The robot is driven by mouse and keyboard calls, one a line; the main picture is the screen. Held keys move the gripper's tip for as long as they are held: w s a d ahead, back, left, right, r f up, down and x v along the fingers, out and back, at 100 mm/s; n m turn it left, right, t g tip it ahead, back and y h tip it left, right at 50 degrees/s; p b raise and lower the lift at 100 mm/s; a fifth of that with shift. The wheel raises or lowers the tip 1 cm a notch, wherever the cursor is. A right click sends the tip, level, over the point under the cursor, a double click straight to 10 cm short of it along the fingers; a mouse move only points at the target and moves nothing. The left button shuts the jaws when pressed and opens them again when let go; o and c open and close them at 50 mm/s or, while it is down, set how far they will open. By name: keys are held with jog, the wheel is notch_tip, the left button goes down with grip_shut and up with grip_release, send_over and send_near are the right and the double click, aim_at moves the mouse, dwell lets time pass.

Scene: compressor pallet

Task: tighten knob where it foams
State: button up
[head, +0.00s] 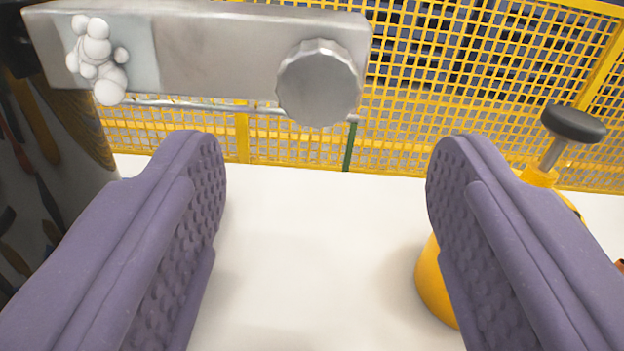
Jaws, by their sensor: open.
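A round grey knob (318,84) with a scalloped rim sits on the right part of a grey metal block (215,60) at the top of the head view. White foam bubbles (98,58) cluster on a paler patch at the block's left end, left of the knob and apart from it. My gripper (325,155) is open, its two purple padded fingers wide apart with nothing between them. The fingertips show below the block, and the knob appears above the gap between them. I cannot tell how far the knob is from the fingertips.
A yellow mesh fence (450,90) stands behind the block. A yellow object (432,285) with a black-topped handle (573,122) stands at the right, partly hidden by my right finger. Dark clutter lies at the left edge. The white surface (310,260) between the fingers is clear.

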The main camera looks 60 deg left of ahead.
aim_at(320, 86)
jog(key=b+x, duration=0.2)
jog(key=x, duration=0.4)
jog(key=shift+a+f, duration=0.1)
jog(key=shift+a, duration=0.25)
jog(key=shift+w+a, duration=0.2)
jog(key=shift+a, duration=0.3)
jog(key=c, duration=1)
jog(key=shift+c, duration=0.2)
